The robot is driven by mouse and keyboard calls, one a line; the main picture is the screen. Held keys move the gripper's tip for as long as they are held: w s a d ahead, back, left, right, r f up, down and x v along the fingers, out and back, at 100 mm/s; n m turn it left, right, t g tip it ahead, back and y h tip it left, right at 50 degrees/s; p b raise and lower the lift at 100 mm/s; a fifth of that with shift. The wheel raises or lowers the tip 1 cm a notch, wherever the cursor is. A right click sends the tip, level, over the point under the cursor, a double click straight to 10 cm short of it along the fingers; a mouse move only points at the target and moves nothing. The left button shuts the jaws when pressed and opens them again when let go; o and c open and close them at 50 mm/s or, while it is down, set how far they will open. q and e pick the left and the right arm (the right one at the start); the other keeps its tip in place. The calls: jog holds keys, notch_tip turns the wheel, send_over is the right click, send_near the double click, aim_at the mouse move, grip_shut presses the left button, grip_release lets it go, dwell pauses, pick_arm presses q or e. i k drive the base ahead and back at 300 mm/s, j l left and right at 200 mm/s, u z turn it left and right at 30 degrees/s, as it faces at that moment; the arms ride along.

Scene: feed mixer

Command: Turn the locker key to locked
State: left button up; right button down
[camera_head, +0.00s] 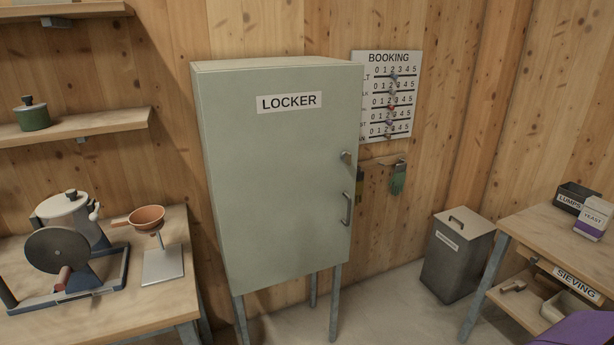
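The pale green locker (275,190) stands on thin legs against the wooden wall in the middle of the view, with a LOCKER label on its front. Its door looks shut. A small metal key or lock piece (346,157) sticks out near the door's right edge, above the dark door handle (347,208). The key is too small here to tell which way it is turned. Neither of my grippers shows in this view.
A bench (165,309) with a kettle-like pot (66,211) and an orange bowl (148,216) on a stand is at the left. A booking board (402,58) hangs right of the locker. A lidded grey bin (455,265) and the sieving bench (530,231) are at the right. Floor before the locker looks clear.

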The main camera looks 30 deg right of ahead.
aim_at(347, 156)
jog(key=z, duration=1.15)
